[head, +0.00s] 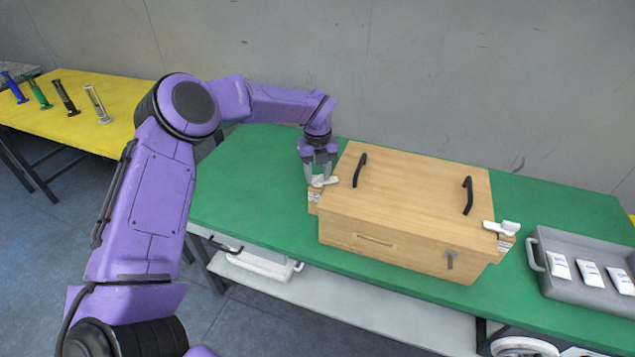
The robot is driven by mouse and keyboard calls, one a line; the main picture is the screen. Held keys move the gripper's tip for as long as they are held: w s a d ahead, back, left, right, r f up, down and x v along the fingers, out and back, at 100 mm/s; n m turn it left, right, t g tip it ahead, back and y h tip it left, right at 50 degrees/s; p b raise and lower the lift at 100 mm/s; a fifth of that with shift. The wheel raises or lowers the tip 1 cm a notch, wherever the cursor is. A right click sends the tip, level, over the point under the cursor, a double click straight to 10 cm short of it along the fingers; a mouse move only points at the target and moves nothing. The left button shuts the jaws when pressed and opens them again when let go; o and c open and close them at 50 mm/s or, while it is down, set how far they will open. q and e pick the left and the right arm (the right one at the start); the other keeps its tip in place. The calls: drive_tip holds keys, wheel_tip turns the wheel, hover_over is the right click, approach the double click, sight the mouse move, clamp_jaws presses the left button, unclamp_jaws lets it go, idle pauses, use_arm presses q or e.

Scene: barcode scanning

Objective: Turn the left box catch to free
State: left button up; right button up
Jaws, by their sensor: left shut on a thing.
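A wooden box (410,205) with two black handles on its lid stands on the green table (245,175). The left catch (325,180) is a small white lever on a wooden block at the box's left side. My left gripper (320,178) points down and is shut on the left catch, its fingers hiding part of it. The right catch (502,228), also white, sits on a block at the box's right side. My right gripper is not in view.
A grey tray (540,255) with white packets (592,273) lies right of the box. A shelf under the table holds a white container (262,265). A yellow table (105,95) with several scanner-like tools stands at left. The green table is clear left of the box.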

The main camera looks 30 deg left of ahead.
sight(318, 176)
use_arm(q)
drive_tip(key=n+b, duration=0.8)
drive_tip(key=b, duration=0.1)
drive_tip(key=shift+w+f, duration=0.1)
drive_tip(key=shift+f, duration=0.1)
drive_tip(key=shift+r+n+b, duration=0.25)
drive_tip(key=shift+n+b, duration=1.2)
drive_tip(key=shift+n, duration=0.15)
drive_tip(key=o, duration=1.1)
drive_tip(key=shift+c, duration=0.2)
wheel_tip(318, 176, up, 11)
drive_tip(key=p, duration=0.1)
drive_tip(key=shift+f, duration=0.2)
drive_tip(key=shift+f, duration=0.1)
